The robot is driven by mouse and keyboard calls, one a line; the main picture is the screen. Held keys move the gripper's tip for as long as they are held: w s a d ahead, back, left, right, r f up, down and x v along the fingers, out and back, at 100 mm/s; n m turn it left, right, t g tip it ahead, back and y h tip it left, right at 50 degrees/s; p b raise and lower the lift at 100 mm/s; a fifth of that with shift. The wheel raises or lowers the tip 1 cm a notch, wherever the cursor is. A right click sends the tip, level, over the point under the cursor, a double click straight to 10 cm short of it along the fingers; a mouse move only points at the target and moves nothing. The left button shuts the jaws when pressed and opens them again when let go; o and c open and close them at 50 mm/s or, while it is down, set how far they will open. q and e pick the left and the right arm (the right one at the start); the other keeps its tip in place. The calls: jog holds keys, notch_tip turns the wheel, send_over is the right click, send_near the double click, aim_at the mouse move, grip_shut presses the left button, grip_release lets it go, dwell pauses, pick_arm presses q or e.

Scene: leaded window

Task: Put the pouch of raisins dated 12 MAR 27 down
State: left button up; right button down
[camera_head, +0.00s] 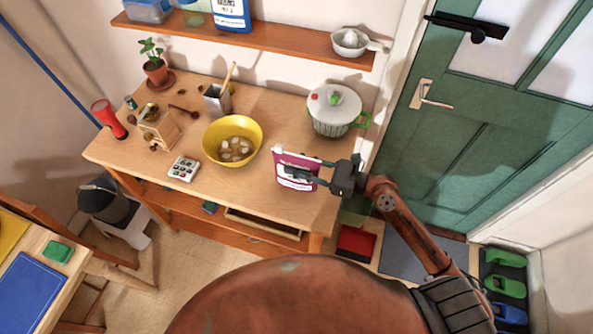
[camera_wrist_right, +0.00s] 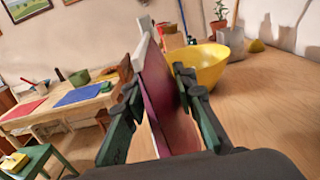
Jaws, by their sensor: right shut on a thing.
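A purple and white pouch (camera_head: 296,184) is at the right front part of the wooden worktop (camera_head: 210,195). My right gripper (camera_head: 306,171) is shut on it, with one finger on each broad side. In the right wrist view the pouch (camera_wrist_right: 168,95) stands edge-on between the dark green fingers (camera_wrist_right: 160,110). Its date is too small to read. I cannot tell whether its lower edge touches the worktop. My left gripper is not in view.
A yellow bowl (camera_head: 232,141) with pale pieces in it stands left of the pouch. A lidded pot (camera_head: 334,110) stands behind it. A calculator-like keypad (camera_head: 183,168) lies near the front edge. Bare worktop lies between bowl and pot.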

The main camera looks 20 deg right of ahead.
jog(key=f, duration=0.1)
jog(key=f+b, duration=0.1)
jog(key=shift+w+d+f, duration=0.2)
jog(key=shift+w+f, duration=0.1)
jog(key=shift+f, duration=0.65)
jog(key=c, duration=1.6)
grip_release()
pick_arm(q)
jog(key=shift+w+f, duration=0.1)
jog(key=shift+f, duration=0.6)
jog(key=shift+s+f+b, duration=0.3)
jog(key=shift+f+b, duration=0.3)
jog(key=shift+b, duration=0.05)
pick_arm(e)
jog(key=v, duration=1.2)
